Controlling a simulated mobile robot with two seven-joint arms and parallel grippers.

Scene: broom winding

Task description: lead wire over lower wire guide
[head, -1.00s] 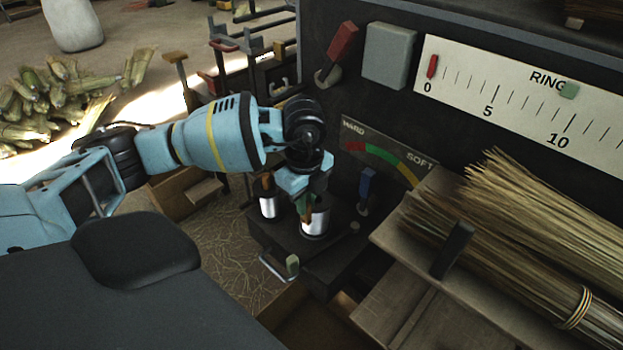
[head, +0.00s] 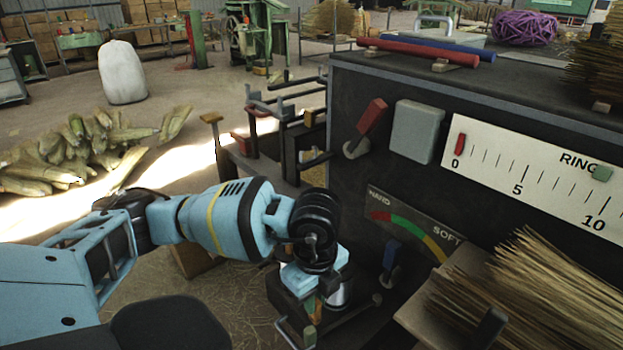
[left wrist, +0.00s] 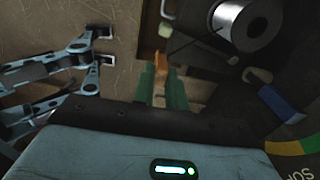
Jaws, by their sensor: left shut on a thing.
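My left gripper (head: 312,310) hangs in front of the black machine's lower shelf, beside a silver spool (head: 338,292). In the left wrist view its two green fingers (left wrist: 160,88) point away from the camera, shut on a small orange-brown piece (left wrist: 160,64), probably the wire end. The spool (left wrist: 243,22) shows at the upper right there, apart from the fingers. A bent grey metal rod (head: 288,334) with a pale green block (head: 310,336) sits low at the shelf's front. I cannot tell which part is the lower wire guide.
A blue lever (head: 390,254) and the hard-soft dial (head: 415,228) are right of the gripper. A wooden ledge with straw (head: 500,290) juts out further right. A rack with dark bars (head: 290,130) stands behind the arm.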

